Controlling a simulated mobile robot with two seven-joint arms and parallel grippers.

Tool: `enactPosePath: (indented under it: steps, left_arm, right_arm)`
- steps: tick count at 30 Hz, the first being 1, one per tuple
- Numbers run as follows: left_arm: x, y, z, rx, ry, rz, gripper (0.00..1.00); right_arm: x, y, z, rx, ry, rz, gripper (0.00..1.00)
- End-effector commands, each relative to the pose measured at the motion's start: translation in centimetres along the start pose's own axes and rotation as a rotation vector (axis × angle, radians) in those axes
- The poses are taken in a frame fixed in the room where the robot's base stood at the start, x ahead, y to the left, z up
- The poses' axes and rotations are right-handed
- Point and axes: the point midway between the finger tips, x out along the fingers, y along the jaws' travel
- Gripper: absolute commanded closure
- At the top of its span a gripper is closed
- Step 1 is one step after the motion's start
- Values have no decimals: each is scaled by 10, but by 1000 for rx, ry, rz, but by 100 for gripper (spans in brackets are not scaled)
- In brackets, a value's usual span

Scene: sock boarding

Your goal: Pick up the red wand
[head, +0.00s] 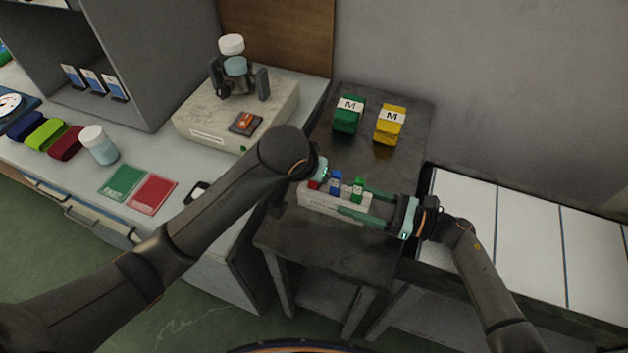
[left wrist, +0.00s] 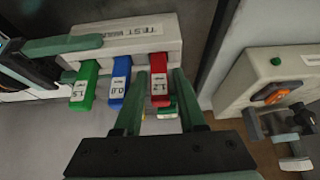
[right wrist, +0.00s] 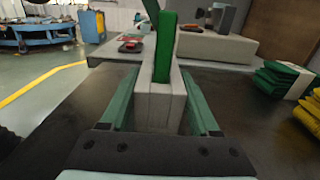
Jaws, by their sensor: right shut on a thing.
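The red wand (left wrist: 158,80) stands in a white rack (left wrist: 128,47) marked "TEST", at the end of a row with a blue wand (left wrist: 120,80) and a green wand (left wrist: 84,85). My left gripper (left wrist: 159,75) is open, with one finger on each side of the red wand. A small gap shows beside the wand. In the head view the red wand (head: 313,184) is partly hidden by my left gripper. My right gripper (head: 356,201) is shut on the rack (head: 335,203) at its green-wand end; its fingers flank the rack in the right wrist view (right wrist: 158,92).
The rack is over a dark table (head: 285,240). Green (head: 348,115) and yellow (head: 390,125) bundles marked "M" lie behind it. A grey device (head: 200,120) with a jar stands on the counter at the left. White panels (head: 530,230) are at the right.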

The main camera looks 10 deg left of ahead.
Motion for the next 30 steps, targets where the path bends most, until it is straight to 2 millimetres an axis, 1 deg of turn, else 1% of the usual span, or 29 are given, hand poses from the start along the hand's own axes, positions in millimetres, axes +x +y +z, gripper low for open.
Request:
enactPosePath:
  steps: [1, 3, 9, 18, 20, 30]
  left_arm:
    - [4, 0, 0, 0, -1, 0, 60]
    - [6, 0, 0, 1, 1, 0, 60]
    - [6, 0, 0, 1, 1, 1, 61]
    - [6, 0, 0, 0, 1, 1, 95]
    - [6, 0, 0, 0, 1, 1, 100]
    - [6, 0, 0, 0, 1, 1, 100]
  right_arm:
    - [0, 0, 0, 0, 1, 0, 100]
    - [0, 0, 0, 0, 1, 0, 100]
    - [0, 0, 0, 0, 1, 0, 100]
    - [0, 0, 0, 0, 1, 0, 100]
    - [0, 0, 0, 0, 1, 0, 100]
    - [0, 0, 0, 0, 0, 0, 100]
